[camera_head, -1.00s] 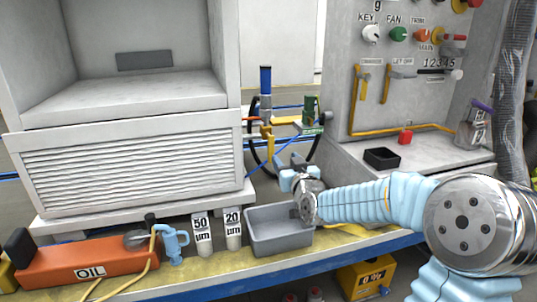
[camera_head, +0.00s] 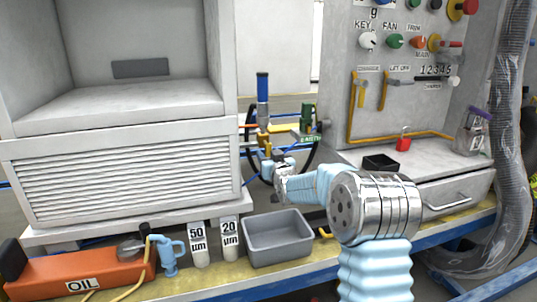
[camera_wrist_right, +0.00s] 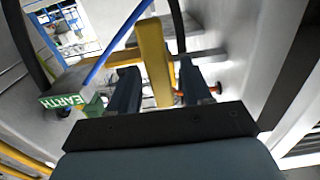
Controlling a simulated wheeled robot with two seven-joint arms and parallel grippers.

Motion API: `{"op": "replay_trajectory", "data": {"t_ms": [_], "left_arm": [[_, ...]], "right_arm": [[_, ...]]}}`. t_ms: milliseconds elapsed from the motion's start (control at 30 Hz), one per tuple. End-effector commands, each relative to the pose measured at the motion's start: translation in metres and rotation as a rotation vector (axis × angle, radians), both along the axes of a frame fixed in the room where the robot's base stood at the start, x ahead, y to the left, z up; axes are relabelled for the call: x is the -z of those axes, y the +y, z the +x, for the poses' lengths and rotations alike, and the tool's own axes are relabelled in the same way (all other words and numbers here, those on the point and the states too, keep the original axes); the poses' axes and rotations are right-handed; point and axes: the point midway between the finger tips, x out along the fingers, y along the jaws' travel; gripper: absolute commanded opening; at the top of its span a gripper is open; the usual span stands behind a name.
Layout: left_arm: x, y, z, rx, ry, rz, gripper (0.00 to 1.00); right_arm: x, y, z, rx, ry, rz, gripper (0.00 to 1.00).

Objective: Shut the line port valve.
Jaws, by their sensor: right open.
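The line port (camera_head: 263,115) is an upright fitting with a blue top, standing in the gap between the cabinet and the panel in the head view. A yellow valve lever (camera_wrist_right: 152,60) stands upright in the right wrist view. My right gripper (camera_head: 270,160) reaches to the fitting from the front. In the wrist view my right gripper (camera_wrist_right: 158,85) is open, with its dark fingers on either side of the yellow lever. I cannot tell whether either finger touches it. My left gripper is out of view.
A green EARTH clamp (camera_head: 308,125) hangs right of the fitting; it also shows in the wrist view (camera_wrist_right: 65,100). A blue line crosses near my fingers. A grey bin (camera_head: 278,238), filter bottles (camera_head: 199,245) and an orange oil unit (camera_head: 85,272) stand on the front ledge.

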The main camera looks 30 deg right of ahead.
Motion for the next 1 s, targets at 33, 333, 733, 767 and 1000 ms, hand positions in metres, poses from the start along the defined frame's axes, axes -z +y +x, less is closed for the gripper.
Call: {"op": "replay_trajectory", "data": {"t_ms": [33,333,733,767,1000], "left_arm": [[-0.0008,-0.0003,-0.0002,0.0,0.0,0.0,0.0],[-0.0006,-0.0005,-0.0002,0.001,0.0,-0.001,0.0],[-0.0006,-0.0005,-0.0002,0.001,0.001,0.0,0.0],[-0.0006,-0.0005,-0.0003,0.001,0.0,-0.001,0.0],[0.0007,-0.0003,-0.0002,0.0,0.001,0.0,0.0]], "right_arm": [[0.0001,-0.0011,0.0032,0.001,0.001,-0.001,0.49],[0.0004,-0.0016,0.0062,0.0,0.0,0.0,0.49],[0.0003,-0.0014,0.0059,0.0,0.0,0.0,0.0],[0.0002,-0.0014,0.0059,0.0,0.0,0.0,0.0],[0.0007,-0.003,0.0059,0.0,0.001,-0.006,0.0]]}}
